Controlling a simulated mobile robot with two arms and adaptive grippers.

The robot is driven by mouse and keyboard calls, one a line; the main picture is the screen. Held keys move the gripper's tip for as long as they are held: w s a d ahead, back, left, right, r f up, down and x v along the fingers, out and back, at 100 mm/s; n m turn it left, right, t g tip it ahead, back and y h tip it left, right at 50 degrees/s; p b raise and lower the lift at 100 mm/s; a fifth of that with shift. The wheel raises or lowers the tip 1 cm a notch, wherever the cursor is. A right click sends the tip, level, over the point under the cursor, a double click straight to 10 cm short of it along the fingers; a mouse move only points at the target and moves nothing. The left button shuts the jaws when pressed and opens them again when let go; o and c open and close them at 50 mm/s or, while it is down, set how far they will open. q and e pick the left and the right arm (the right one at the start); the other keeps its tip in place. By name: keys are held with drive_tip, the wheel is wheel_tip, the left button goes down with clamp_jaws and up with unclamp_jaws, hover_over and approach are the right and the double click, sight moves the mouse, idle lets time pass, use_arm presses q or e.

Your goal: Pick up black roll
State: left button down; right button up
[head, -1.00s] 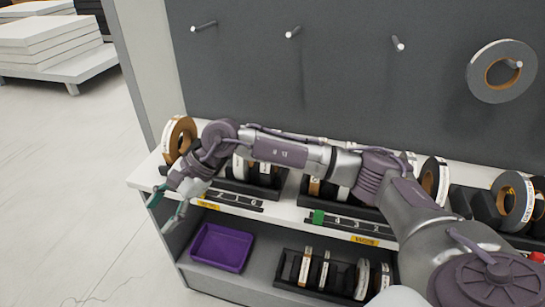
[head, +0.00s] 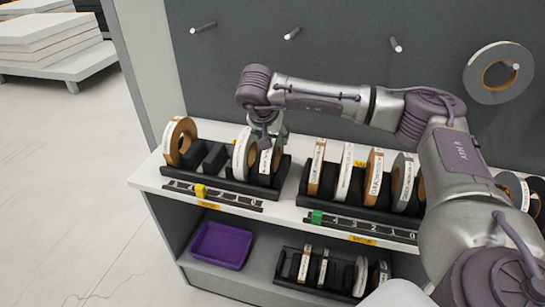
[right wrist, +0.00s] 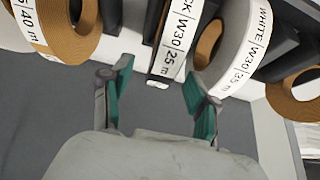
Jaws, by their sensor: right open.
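The black roll (head: 265,161) stands on edge at the right end of the left black rack on the top shelf, with a white label strip. In the right wrist view its label (right wrist: 174,42), ending in "CK W30 25 m", lies ahead of my right gripper (right wrist: 160,86). The green fingers are open and empty, one toward each side of the roll. In the head view my right gripper (head: 268,143) hangs at the roll's top and partly hides it. My left gripper is not in view.
A white roll (head: 241,153) stands close beside the black one. A brown roll (head: 179,141) stands at the rack's left end past empty slots. The right rack holds several rolls, including a brown-edged one (head: 316,167). A purple tray (head: 221,245) sits on the lower shelf.

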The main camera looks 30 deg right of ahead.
drive_tip(key=p+x, duration=0.1)
drive_tip(key=x, duration=0.3)
drive_tip(key=shift+w+d+f+p, duration=0.15)
drive_tip(key=shift+w+d+p, duration=0.05)
drive_tip(key=shift+w+p, duration=0.2)
drive_tip(key=shift+w+d+f, duration=0.15)
drive_tip(key=shift+d+f, duration=0.05)
drive_tip(key=shift+f, duration=0.2)
clamp_jaws()
drive_tip(key=shift+r, duration=0.1)
